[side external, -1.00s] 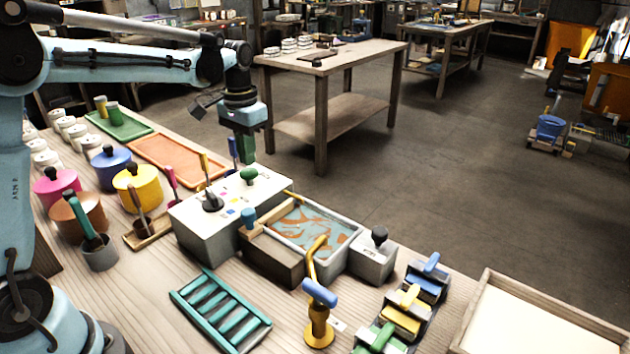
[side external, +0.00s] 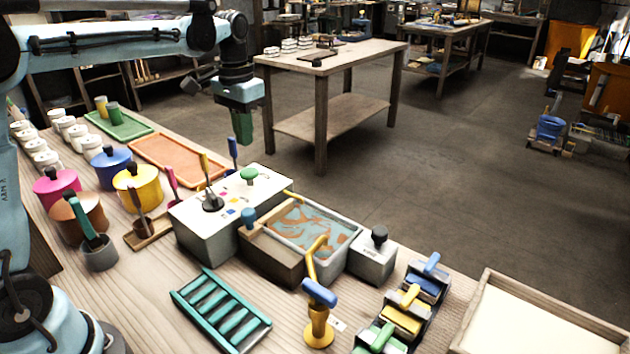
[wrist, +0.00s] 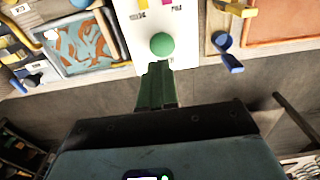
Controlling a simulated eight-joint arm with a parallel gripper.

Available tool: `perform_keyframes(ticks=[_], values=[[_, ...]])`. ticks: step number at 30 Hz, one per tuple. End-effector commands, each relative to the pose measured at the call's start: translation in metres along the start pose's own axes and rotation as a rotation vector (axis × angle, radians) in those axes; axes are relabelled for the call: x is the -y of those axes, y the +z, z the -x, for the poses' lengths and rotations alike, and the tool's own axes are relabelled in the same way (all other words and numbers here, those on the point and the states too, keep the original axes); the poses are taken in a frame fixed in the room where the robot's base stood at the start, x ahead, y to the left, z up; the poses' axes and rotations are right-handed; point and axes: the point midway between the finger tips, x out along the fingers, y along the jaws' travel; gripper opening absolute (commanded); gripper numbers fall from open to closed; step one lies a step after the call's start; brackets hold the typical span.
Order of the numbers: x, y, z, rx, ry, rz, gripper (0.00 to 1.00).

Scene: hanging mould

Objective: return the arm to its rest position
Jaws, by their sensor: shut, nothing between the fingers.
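My gripper (side external: 243,128) hangs in the air above the far edge of the workbench, its green fingers pointing down. The fingers are shut with nothing between them. In the wrist view the closed fingers (wrist: 156,85) appear just below the round green knob (wrist: 162,45). In the side view that green knob (side external: 249,175) sits on top of a white box (side external: 207,238), below my gripper and apart from it. My upper arm stretches across the top left of the side view.
A tray with blue and orange swirls (side external: 357,238) stands beside the white box. An orange tray (side external: 178,160), lidded pots such as the yellow one (side external: 138,188), a teal rack (side external: 220,310) and colored-handled blocks crowd the bench. A wooden table (side external: 330,62) stands behind, with open floor between.

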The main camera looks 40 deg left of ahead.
Motion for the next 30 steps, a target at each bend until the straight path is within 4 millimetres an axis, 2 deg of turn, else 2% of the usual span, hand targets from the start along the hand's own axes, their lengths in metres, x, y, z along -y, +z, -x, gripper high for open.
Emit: perform_keyframes(ticks=[7,13,21,25,30], values=[[-0.028,0.036,0.009,-0.144,-0.02,-0.003,0.0],[-0.05,0.071,0.005,-0.287,-0.027,-0.003,0.0],[-0.074,0.117,-0.019,-0.475,-0.016,-0.002,0.0],[-0.082,0.133,-0.032,-0.544,-0.006,0.0,0.0],[-0.086,0.142,-0.042,-0.593,0.003,0.0,0.0]])
